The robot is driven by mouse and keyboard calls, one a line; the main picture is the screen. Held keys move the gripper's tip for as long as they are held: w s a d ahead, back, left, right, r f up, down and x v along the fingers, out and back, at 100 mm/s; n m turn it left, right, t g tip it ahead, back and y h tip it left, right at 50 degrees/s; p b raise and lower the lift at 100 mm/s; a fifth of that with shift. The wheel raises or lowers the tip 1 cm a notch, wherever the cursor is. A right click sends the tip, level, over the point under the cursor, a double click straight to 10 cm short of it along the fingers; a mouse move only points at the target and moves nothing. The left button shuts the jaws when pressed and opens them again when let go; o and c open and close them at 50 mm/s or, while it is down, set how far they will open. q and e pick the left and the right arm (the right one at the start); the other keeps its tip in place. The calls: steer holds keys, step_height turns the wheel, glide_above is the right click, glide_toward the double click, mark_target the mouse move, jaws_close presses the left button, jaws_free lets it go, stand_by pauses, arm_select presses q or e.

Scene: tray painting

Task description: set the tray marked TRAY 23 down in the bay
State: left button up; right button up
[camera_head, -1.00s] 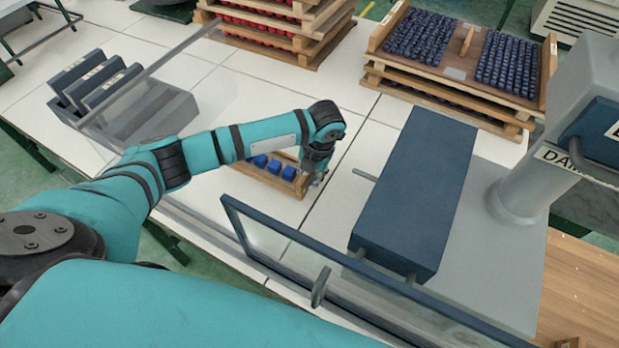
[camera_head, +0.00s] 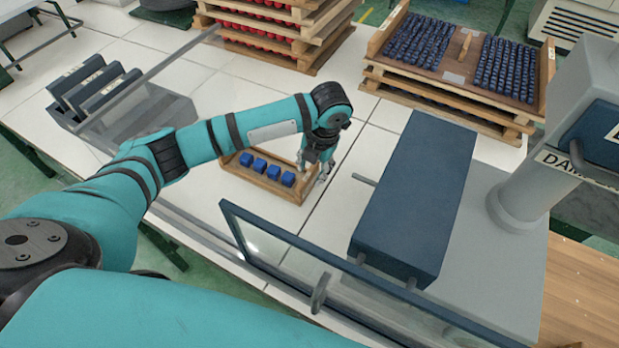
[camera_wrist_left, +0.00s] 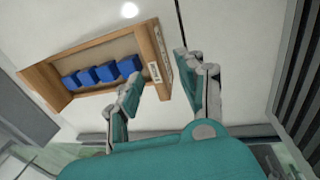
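A wooden tray (camera_head: 292,194) with several blue blocks (camera_head: 260,165) lies on the white tabletop. It also shows in the left wrist view (camera_wrist_left: 55,97). Its end wall carries small white labels (camera_wrist_left: 155,72), too small to read. My left gripper (camera_head: 322,172) is at the tray's right end. In the left wrist view the fingers of the left gripper (camera_wrist_left: 168,90) are spread apart with nothing clamped between them, beside the labelled end. My right gripper is out of view. I cannot make out a marked bay.
A glass panel with a dark frame (camera_head: 290,238) stands in front. A dark blue box-shaped unit (camera_head: 415,195) is to the right. Stacked wooden trays (camera_head: 440,95) stand behind, and a grey slotted rack (camera_head: 110,95) is at left.

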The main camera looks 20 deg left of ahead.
arm_select(q)
step_height(320, 180, up, 6)
steer(key=d, duration=0.1)
steer(key=shift+r, duration=0.15)
steer(key=shift+s, duration=0.15)
stand_by(0.3)
